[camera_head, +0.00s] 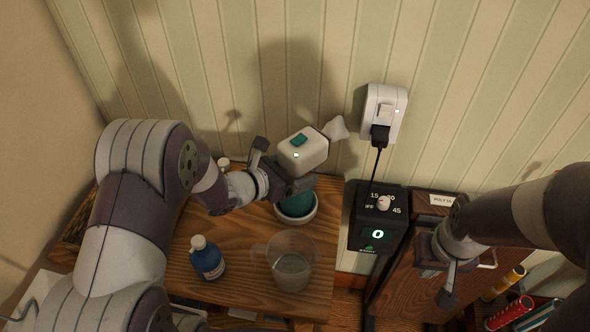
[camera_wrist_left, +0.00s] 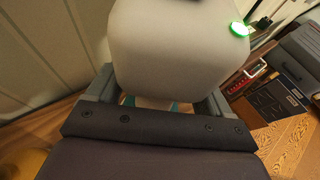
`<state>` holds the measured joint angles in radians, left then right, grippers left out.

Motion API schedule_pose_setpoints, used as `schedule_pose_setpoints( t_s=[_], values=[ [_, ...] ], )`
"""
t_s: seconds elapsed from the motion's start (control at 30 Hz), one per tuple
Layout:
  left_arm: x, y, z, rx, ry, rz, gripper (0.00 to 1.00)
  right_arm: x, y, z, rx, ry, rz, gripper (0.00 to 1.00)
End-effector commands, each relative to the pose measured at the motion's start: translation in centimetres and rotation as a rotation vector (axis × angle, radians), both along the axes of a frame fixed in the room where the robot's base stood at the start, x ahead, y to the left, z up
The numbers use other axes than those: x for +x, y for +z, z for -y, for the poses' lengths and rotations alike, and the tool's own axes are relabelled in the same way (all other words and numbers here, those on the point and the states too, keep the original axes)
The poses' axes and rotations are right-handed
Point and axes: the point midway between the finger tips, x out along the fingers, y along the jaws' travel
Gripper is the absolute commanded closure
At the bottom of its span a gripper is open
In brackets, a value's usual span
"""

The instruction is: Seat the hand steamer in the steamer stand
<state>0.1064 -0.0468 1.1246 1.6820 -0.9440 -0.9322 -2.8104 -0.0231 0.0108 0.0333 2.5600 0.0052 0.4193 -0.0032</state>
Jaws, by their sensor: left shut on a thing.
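The hand steamer (camera_head: 303,154) has a white boxy head with a green button and a lit green light. My left gripper (camera_head: 290,186) is shut on it just below the head, above the wooden table. In the left wrist view the white head (camera_wrist_left: 175,50) fills the space between the fingers. Directly below in the head view is a round white-rimmed stand (camera_head: 312,213) with teal showing inside. I cannot tell whether the steamer touches it, as my gripper hides the join. My right gripper (camera_head: 436,262) is at the right, over a wooden cabinet; its fingers are unclear.
A clear jug (camera_head: 290,265) and a blue bottle (camera_head: 207,258) stand near the table's front. A wall socket (camera_head: 384,112) has a black plug and cord leading down to a black timer box (camera_head: 379,222) showing 0. Coloured rolls (camera_head: 509,313) lie at the lower right.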

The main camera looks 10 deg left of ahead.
Motion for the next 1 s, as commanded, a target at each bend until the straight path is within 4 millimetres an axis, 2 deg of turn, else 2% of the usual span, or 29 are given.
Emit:
schedule_pose_setpoints(
  t_s=[0.9,0.93,0.97,1.0],
  values=[
    [0.09,0.0,0.01,-0.001,0.0,0.005,1.0,0.0,-0.42,0.0,0.0,0.0,0.0,1.0],
    [0.09,0.0,0.01,-0.001,0.0,0.005,0.13,0.0,-0.42,0.0,0.0,0.0,0.0,1.0],
    [0.09,-0.01,0.01,-0.001,0.0,0.005,0.03,0.0,-0.42,0.0,0.0,0.0,0.0,1.0],
    [0.08,-0.02,0.0,-0.001,0.0,0.005,0.0,0.0,-0.42,0.0,0.0,0.0,0.0,1.0]
  ],
)
